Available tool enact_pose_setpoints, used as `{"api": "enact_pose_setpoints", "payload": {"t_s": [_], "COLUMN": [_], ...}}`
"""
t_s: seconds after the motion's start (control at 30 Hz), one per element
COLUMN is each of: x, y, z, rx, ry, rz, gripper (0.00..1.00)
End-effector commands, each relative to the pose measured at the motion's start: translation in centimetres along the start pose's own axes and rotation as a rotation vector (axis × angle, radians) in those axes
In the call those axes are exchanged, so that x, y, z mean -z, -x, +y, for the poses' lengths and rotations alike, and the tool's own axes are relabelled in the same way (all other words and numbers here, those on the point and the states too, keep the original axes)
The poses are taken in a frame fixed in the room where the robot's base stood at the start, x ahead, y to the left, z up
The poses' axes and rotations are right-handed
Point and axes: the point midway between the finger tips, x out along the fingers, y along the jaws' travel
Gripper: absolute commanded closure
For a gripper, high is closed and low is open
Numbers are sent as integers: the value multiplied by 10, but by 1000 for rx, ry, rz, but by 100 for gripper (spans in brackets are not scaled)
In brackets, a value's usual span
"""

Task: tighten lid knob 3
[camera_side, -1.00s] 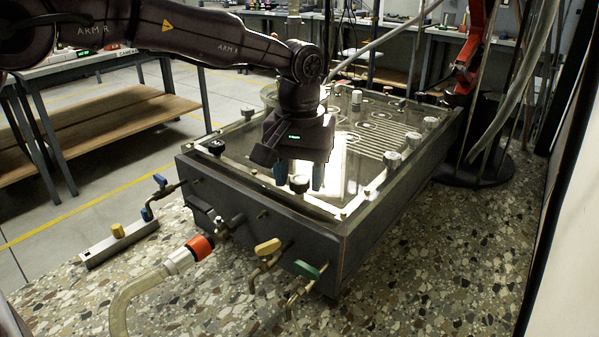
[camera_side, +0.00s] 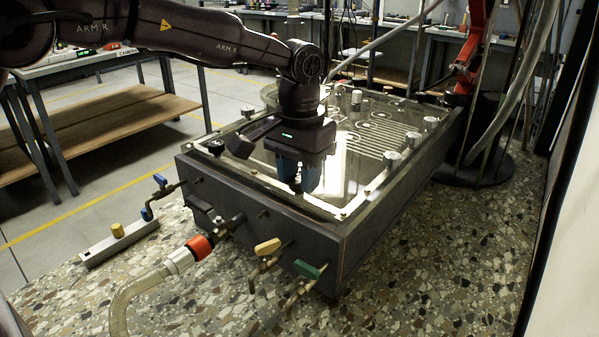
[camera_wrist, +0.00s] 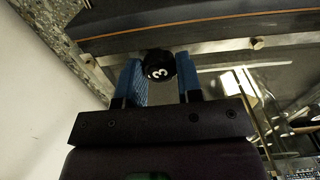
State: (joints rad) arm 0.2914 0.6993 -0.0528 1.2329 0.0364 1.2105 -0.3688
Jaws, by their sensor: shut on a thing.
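Lid knob 3 (camera_wrist: 160,66) is a round black knob with a white "3", seen in the wrist view between my two blue fingers. My gripper (camera_wrist: 158,80) is shut on it, one finger on each side. In the side view my gripper (camera_side: 303,178) points down at the near edge of the tank lid. There the fingers overlap and mostly hide the knob (camera_side: 296,187). The lid (camera_side: 350,190) is a clear pane with a pale border on the dark tank (camera_side: 270,215).
Another black knob (camera_side: 216,147) sits on the lid's left corner. Several silver knobs, one at the right edge (camera_side: 393,159), stand along the lid. Yellow-handled (camera_side: 267,247) and green-handled (camera_side: 308,270) valves and a hose with an orange collar (camera_side: 199,246) project from the tank's front.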

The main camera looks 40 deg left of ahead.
Motion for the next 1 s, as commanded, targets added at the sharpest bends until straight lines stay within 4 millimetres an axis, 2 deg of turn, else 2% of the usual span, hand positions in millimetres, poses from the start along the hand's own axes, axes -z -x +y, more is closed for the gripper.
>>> {"api": "enact_pose_setpoints", "payload": {"t_s": [0.4, 1.0], "x": [0, 0], "y": [1, 1], "z": [0, 0], "rx": [-1, 0], "ry": [-245, -304], "rz": [1, 3], "gripper": [91, 90]}}
